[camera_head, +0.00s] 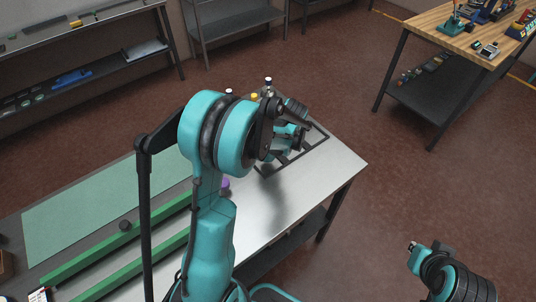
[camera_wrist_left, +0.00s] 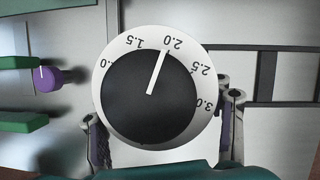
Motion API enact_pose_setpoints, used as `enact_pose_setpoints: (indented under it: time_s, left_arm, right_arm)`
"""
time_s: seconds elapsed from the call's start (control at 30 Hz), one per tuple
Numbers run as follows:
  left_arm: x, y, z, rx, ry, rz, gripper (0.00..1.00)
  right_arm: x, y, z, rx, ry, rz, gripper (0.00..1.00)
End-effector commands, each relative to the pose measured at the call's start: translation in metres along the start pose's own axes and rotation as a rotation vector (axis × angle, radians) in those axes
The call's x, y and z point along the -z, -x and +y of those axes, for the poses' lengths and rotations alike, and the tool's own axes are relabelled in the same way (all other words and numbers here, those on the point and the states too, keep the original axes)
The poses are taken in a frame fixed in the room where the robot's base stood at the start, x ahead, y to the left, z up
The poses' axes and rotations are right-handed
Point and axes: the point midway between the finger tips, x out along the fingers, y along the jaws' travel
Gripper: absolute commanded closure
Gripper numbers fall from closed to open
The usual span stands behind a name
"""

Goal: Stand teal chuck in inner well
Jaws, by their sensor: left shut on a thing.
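In the left wrist view, my left gripper (camera_wrist_left: 165,125) is shut on a round thing with a black dial face, which I take to be the teal chuck (camera_wrist_left: 150,95). Its white ring bears numbers up to 3.0, and the pointer is near 2.0. Its lower body is hidden behind the dial. In the head view, my left gripper (camera_head: 288,140) is over the right part of the metal table, largely behind my arm. A dark frame (camera_head: 318,143) lies on the table below it. The inner well cannot be made out clearly. My right arm's end (camera_head: 418,250) is at lower right, fingers unclear.
Green rails (camera_head: 110,245) run along the table (camera_head: 335,172) beside a pale green mat (camera_head: 100,200). A purple knob (camera_head: 225,184) is next to my arm. A wooden bench (camera_head: 430,25) stands at far right.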

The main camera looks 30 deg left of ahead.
Motion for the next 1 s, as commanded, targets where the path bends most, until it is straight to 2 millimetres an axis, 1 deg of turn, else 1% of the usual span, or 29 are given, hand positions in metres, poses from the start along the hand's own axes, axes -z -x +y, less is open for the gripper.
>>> enact_pose_setpoints:
  time_s: [0.2,0.3,0.53,0.67,0.7,0.77,1.0]
  left_arm:
    - [0.011,-0.027,0.0,0.0,0.0,0.0,0.95]
    - [0.015,-0.035,0.0,0.0,0.0,0.0,0.95]
    - [0.015,-0.035,0.0,0.0,0.0,0.0,0.95]
    - [0.016,-0.038,0.0,0.0,0.0,0.0,0.95]
    - [0.016,-0.038,0.0,0.0,0.001,0.001,0.28]
    - [0.016,-0.037,0.0,0.0,0.001,0.001,0.12]
    - [0.016,-0.037,0.0,0.0,0.001,0.001,0.12]
  right_arm:
    - [-0.005,-0.007,0.0,0.0,0.0,0.0,1.0]
    - [-0.006,-0.009,0.0,0.0,0.0,0.0,1.0]
    - [-0.006,-0.008,0.0,0.0,0.0,0.0,1.0]
    - [-0.008,-0.011,0.0,0.0,0.0,0.0,1.0]
    - [-0.007,-0.011,0.0,0.0,0.0,0.0,1.0]
    - [-0.007,-0.01,0.0,0.0,0.0,0.0,1.0]
    - [-0.007,-0.01,0.0,0.0,0.0,0.0,1.0]
